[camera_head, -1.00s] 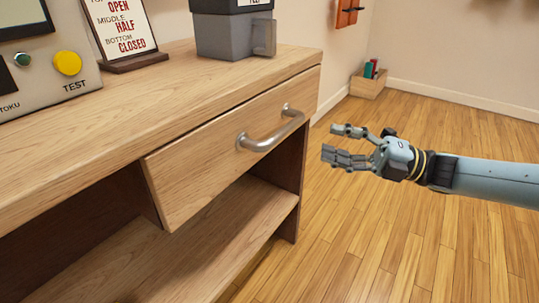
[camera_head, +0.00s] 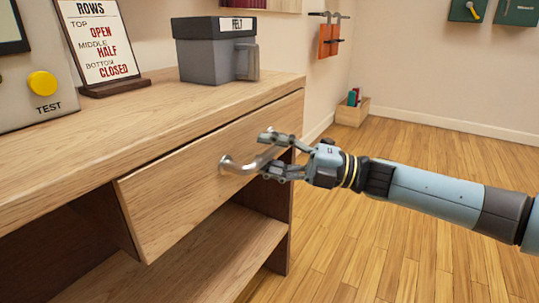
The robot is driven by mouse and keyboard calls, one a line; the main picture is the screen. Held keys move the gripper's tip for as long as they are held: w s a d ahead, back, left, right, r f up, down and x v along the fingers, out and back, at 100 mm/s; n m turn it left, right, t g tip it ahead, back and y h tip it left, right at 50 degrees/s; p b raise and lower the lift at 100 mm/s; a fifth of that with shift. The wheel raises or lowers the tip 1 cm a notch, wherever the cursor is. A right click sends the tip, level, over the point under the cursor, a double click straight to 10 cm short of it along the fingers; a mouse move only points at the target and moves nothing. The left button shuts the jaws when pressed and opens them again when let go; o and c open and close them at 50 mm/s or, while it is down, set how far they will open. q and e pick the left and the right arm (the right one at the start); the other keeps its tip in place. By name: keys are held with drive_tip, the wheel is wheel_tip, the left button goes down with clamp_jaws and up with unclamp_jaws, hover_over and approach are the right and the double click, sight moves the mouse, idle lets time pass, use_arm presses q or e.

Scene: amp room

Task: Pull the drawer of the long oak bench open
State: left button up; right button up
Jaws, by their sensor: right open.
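The long oak bench (camera_head: 150,112) fills the left of the head view. Its drawer (camera_head: 180,196) has a wooden front with a curved metal bar handle (camera_head: 240,164). The drawer front looks proud of the bench frame, but I cannot tell by how much. My right gripper (camera_head: 267,155) is open at the right end of the handle, with its fingers above and below the bar. It hides that end of the handle, and I cannot tell whether the fingers touch it. My left gripper is not in view.
On the bench top are a grey box labelled FELT (camera_head: 212,52), a ROWS sign (camera_head: 97,42) and a panel with a yellow TEST button (camera_head: 42,84). A wooden crate (camera_head: 352,112) stands by the far wall. The floor right of the bench is clear.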

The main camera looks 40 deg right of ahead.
clamp_jaws()
idle(0.5)
